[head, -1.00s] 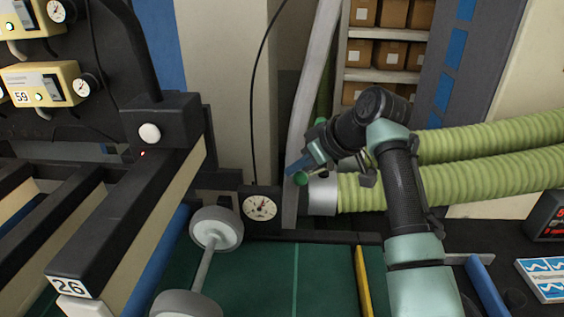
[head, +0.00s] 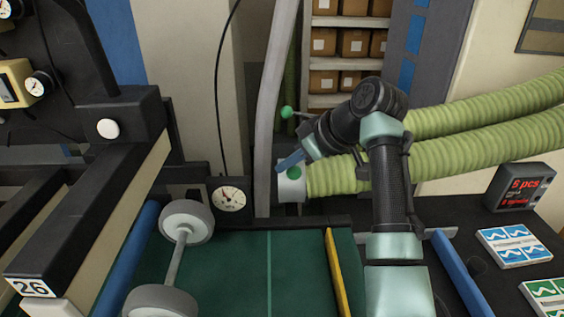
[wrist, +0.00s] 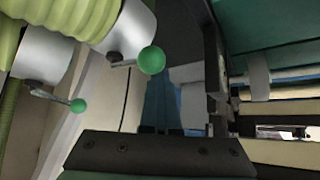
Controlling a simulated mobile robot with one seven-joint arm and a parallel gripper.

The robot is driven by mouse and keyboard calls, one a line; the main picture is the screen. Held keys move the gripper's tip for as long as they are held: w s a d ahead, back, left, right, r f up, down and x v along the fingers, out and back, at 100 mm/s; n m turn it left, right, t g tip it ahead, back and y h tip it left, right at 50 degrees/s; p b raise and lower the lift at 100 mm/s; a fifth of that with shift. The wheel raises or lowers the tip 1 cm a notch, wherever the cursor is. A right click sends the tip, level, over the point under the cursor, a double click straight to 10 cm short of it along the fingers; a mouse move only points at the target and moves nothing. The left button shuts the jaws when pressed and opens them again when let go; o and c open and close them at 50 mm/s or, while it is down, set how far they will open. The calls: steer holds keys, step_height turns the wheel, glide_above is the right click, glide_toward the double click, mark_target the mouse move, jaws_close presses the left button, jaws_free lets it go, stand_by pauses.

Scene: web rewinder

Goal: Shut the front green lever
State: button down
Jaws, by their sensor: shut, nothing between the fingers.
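The front green lever's round knob (head: 294,172) shows in the head view against the silver collar (head: 290,191) of the nearer green hose. My gripper (head: 291,162) is shut and empty, with its blue fingers just above and left of that knob; I cannot tell whether they touch. In the wrist view the front lever's knob (wrist: 151,60) is close to the left of my fingers (wrist: 162,108), on a short stem from its collar. The rear lever's green knob (head: 287,112) stands higher and farther back; it also shows in the wrist view (wrist: 78,105).
Two ribbed green hoses (head: 470,145) run right behind my arm. A grey pipe (head: 270,110) rises left of the collars. A round gauge (head: 229,195) and a roller (head: 182,245) are on the left. The green bed (head: 290,260) below is mostly clear.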

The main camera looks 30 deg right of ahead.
steer(key=shift+s+d+f, duration=0.15)
steer(key=shift+s+d, duration=0.05)
steer(key=shift+d, duration=0.1)
stand_by(0.4)
steer(key=w+a+r+p, duration=0.1)
steer(key=w+a+p, duration=0.1)
steer(key=a, duration=0.2)
steer(key=d+r+b, duration=0.1)
steer(key=d+r, duration=0.1)
steer(key=s+d+r+b, duration=0.1)
steer(key=r, duration=0.1)
steer(key=s+d+r+b, duration=0.1)
steer(key=d+r+b, duration=0.1)
steer(key=shift+s+d+r, duration=0.15)
steer(key=shift+d+r, duration=0.1)
steer(key=shift+d, duration=0.1)
steer(key=shift+s+d+r, duration=0.1)
steer(key=shift+s+r, duration=0.1)
steer(key=shift+r, duration=0.25)
steer(key=shift+d, duration=0.1)
steer(key=shift+w, duration=0.1)
steer(key=s+a+r, duration=0.2)
steer(key=s+r, duration=0.1)
steer(key=r, duration=0.2)
steer(key=shift+s, duration=0.25)
